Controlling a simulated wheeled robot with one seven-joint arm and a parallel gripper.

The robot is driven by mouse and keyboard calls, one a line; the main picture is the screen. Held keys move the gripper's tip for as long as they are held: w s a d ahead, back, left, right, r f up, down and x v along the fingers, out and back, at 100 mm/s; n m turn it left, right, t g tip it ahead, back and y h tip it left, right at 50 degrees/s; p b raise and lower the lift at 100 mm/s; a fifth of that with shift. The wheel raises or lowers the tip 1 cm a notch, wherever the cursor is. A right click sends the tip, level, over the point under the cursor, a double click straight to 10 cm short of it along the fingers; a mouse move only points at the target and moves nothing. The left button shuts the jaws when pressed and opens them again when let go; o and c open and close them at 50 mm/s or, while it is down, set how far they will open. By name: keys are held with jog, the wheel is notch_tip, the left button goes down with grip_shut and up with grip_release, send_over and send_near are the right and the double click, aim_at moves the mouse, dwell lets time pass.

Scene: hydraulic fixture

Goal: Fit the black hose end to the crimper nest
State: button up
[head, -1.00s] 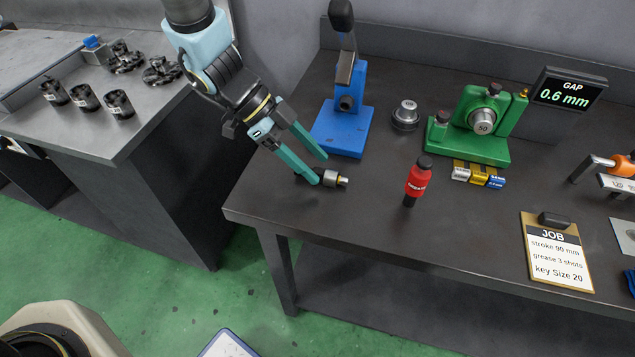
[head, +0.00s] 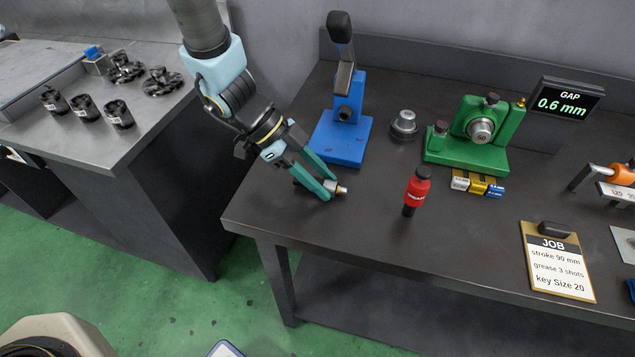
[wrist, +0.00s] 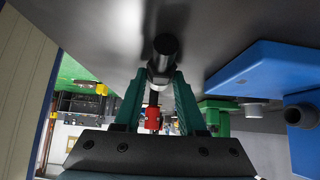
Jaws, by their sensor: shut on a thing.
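The black hose end (wrist: 166,46) has a metal fitting (head: 341,190) and lies at the left part of the dark bench. My gripper (head: 330,188) is shut on it, with the teal fingers on either side; the wrist view shows the fingertips (wrist: 162,76) against its metal part. The fingers hide part of it in the head view. The blue crimper (head: 343,140) with a black-knobbed lever stands behind and to the right of my gripper. Its round nest (head: 344,115) is on the upright body, apart from the hose end. The crimper also shows at right in the wrist view (wrist: 275,68).
A red grease bottle (head: 417,192) stands right of my gripper. A grey round part (head: 404,125) sits between the crimper and a green gauge fixture (head: 465,153). Small labelled blocks (head: 478,184) and a job clipboard (head: 556,262) lie further right. The bench's front left is clear.

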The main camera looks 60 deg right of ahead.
grip_shut()
jog(key=shift+r+p, duration=0.5)
jog(key=shift+p, duration=0.4)
dwell(0.8)
jog(key=shift+r+p, duration=2.45)
jog(key=shift+p, duration=0.35)
jog(key=shift+o, duration=1)
grip_release()
grip_shut()
